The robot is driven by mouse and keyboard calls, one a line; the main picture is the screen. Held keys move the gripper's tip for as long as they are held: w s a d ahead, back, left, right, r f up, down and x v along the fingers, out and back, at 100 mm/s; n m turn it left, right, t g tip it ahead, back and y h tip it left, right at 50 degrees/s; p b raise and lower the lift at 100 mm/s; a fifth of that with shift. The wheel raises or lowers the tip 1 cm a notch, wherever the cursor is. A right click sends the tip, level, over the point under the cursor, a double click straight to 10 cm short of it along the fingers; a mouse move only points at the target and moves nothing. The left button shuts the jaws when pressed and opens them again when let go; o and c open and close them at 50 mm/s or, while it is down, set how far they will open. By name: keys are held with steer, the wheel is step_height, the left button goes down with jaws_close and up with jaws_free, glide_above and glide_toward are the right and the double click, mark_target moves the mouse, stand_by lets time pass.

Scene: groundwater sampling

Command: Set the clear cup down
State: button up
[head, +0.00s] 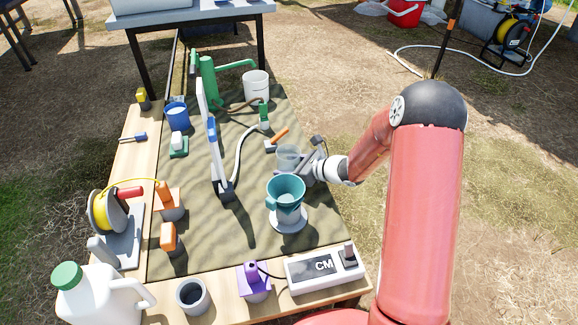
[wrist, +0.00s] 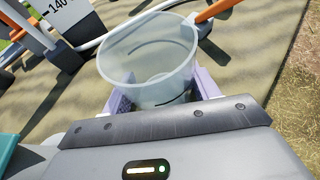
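The clear cup (head: 288,157) is a translucent, open-topped cup standing upright over the olive mat, behind the teal funnel in the head view. In the wrist view the cup (wrist: 150,65) sits between the two pale purple finger pads of my gripper (wrist: 158,92), which press on its sides. My gripper (head: 304,168) comes to it from the right in the head view. The cup looks empty. I cannot tell whether its base touches the mat or hangs a little above it.
The teal funnel (head: 286,188) on a white stand is close in front of the cup. An orange-handled tool (head: 277,139) lies just behind it. A blue-and-white upright gauge (head: 216,155) and a hose (head: 241,150) are to the left. Bare mat (head: 325,222) lies right of the funnel.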

steer(key=o, duration=0.4)
steer(key=shift+r, duration=0.1)
steer(key=shift+r, duration=0.2)
steer(key=p+v, duration=0.1)
steer(key=v, duration=1.1)
steer(key=shift+f, duration=0.2)
steer(key=shift+s+d, duration=0.1)
